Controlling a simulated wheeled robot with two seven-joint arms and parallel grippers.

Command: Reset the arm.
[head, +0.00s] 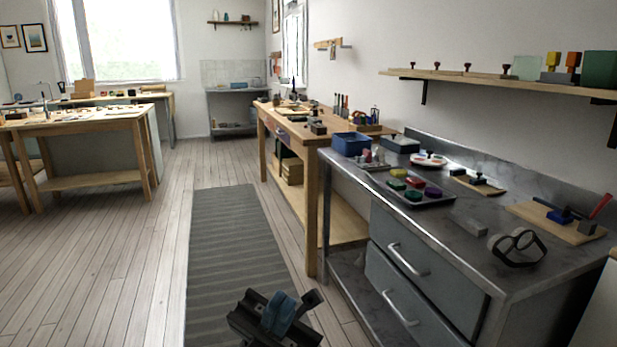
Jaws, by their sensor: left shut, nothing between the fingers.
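My left gripper (277,314) shows at the bottom of the head view, dark with a blue part. It is shut and empty, over the floor near the front end of the grey striped mat (232,240). It is apart from the metal counter (470,232) to its right and touches nothing that I can see. My right gripper is not in view.
More benches (85,125) stand at left. The plank floor (130,250) is clear.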

